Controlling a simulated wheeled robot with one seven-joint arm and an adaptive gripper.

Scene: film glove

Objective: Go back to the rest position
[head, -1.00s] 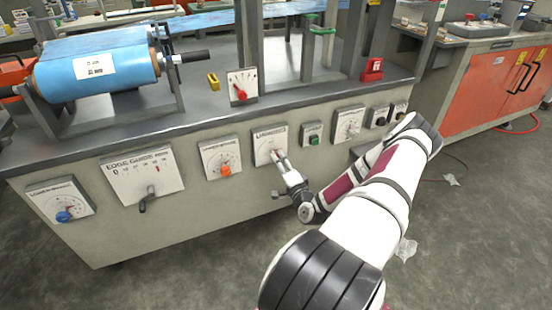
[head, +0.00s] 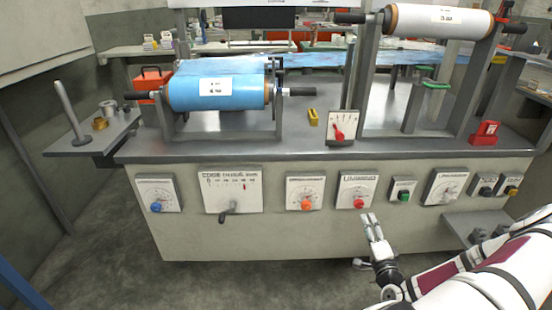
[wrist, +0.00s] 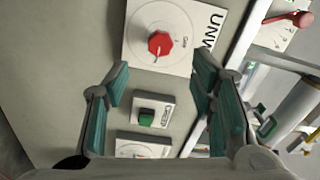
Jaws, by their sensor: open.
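My gripper (head: 372,228) is open and empty in front of the machine's front panel, below and a little right of the dial with the red knob (head: 358,203). In the wrist view my gripper (wrist: 160,100) shows its two teal-padded fingers spread apart. The red knob (wrist: 161,43) shows beyond the fingertips, apart from them. A green button (wrist: 147,116) shows between the fingers, set on the panel behind them. My arm comes in from the lower right of the head view.
The panel also carries an orange knob (head: 306,204), a blue knob (head: 156,207) and a black lever (head: 229,212). A shelf (head: 490,228) juts out at the lower right, close to my arm. The floor (head: 230,285) in front is clear.

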